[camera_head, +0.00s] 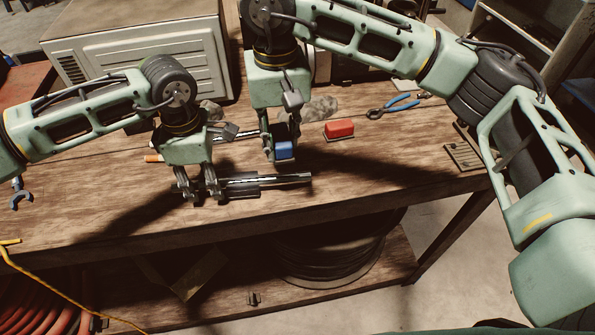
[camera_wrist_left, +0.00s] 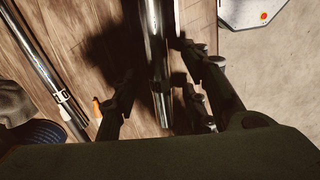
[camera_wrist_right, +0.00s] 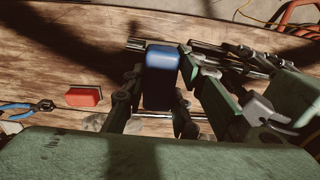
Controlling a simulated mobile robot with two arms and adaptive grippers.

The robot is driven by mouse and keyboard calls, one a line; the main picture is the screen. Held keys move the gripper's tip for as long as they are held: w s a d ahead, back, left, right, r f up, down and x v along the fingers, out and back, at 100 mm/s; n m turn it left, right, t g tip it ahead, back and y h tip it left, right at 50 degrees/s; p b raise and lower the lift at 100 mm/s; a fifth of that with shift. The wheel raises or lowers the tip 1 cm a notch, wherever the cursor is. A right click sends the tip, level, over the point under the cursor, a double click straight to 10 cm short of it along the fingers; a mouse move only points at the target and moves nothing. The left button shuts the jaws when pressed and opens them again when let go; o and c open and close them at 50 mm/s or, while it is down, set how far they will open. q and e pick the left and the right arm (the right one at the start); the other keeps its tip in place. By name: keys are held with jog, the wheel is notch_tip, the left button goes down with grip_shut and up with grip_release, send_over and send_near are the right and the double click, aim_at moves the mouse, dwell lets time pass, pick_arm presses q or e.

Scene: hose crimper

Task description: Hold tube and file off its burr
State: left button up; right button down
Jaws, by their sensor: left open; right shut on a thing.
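A shiny metal tube (camera_head: 285,180) lies near the front of the workbench, pointing right. My left gripper (camera_head: 200,185) is at its left part. In the left wrist view the tube (camera_wrist_left: 154,45) runs between the two spread fingers (camera_wrist_left: 168,95); the gripper is open around it. My right gripper (camera_head: 280,145) is shut on a blue block (camera_head: 284,150), just behind the tube's right part. The blue block (camera_wrist_right: 161,75) also shows between the fingers in the right wrist view. Its underside is hidden. I cannot tell whether it touches the tube. No burr can be made out.
A red block (camera_head: 339,129) and blue-handled pliers (camera_head: 395,105) lie on the bench (camera_head: 375,165) to the right. Another metal rod (camera_wrist_left: 38,62) lies behind the tube. A light-coloured machine (camera_head: 150,60) stands at the back left. The bench's front edge is close to the tube.

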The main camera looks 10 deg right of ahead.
pick_arm(q)
notch_tip(320, 180, up, 12)
jog(key=shift+f, duration=0.2)
